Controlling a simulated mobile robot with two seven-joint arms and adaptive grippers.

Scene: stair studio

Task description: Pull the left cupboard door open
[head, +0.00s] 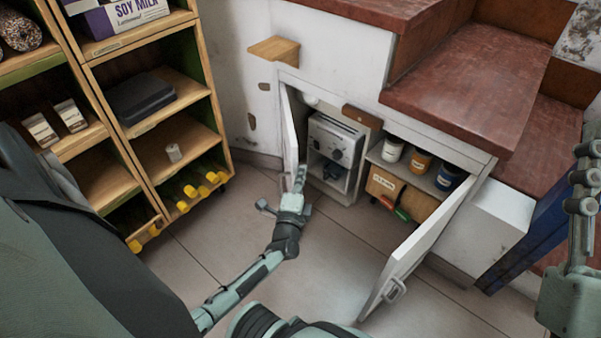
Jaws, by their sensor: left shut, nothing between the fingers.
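The left cupboard door (289,128) is a narrow white panel under the stairs. It stands swung out from the cupboard front, seen almost edge-on, and the left part of the cupboard is exposed. My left gripper (299,178) is shut and empty, with its fingertips close to the door's lower free edge. I cannot tell whether they touch it. The door's handle does not show clearly. The right cupboard door (425,242) also stands wide open, with a handle (394,291) near its lower edge. My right gripper (583,178) is at the right edge, away from the cupboard; its jaw state is unclear.
Inside the cupboard are a grey device with knobs (334,140), several jars (419,161) and a brown box (386,184). A wooden shelf unit (190,147) stands at left, and red-brown steps (465,90) rise at right. The floor (330,250) between is clear.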

